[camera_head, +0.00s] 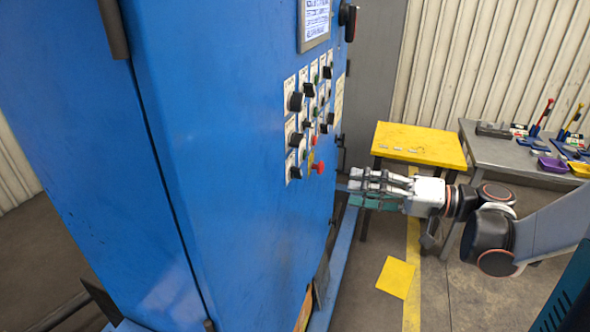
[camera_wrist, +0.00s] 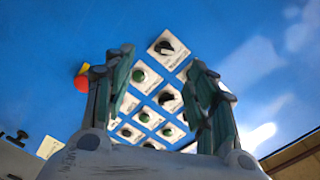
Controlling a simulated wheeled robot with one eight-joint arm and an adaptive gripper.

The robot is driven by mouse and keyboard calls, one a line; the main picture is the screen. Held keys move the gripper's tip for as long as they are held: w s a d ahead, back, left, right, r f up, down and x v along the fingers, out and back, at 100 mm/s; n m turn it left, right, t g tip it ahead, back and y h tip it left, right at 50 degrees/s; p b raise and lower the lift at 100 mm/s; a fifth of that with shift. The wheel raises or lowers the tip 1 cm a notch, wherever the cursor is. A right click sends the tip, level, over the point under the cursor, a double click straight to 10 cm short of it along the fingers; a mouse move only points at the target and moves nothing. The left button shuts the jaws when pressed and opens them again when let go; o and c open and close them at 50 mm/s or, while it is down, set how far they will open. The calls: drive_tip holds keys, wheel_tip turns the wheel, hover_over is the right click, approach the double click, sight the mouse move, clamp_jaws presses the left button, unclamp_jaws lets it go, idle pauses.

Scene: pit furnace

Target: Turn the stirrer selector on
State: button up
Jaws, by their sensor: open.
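The blue control cabinet (camera_head: 230,200) fills the left of the head view. Its panel carries several black selector knobs, such as an upper one (camera_head: 295,102) and a lower one (camera_head: 295,140), on white label plates. The labels are too small to tell which one is the stirrer selector. My gripper (camera_head: 352,187) is open and empty, below and to the right of the knobs in the head view. In the wrist view my gripper (camera_wrist: 165,65) has its fingers spread, with a black selector (camera_wrist: 166,47) beyond the tips and other knobs and green buttons between the fingers.
A red emergency button (camera_head: 318,167) sticks out low on the panel; a red button also shows in the wrist view (camera_wrist: 82,80). A display (camera_head: 315,20) sits above the controls. A yellow-topped table (camera_head: 420,143) and a grey bench (camera_head: 490,150) with tools stand behind my arm.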

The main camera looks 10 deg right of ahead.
sight(301, 174)
drive_tip(key=shift+t, duration=0.3)
drive_tip(key=x, duration=0.4)
drive_tip(key=b+x, duration=0.1)
drive_tip(key=x, duration=0.3)
drive_tip(key=r+x, duration=0.1)
drive_tip(key=x, duration=0.3)
drive_tip(key=shift+w+a, duration=0.25)
drive_tip(key=shift+a, duration=0.05)
drive_tip(key=c, duration=1)
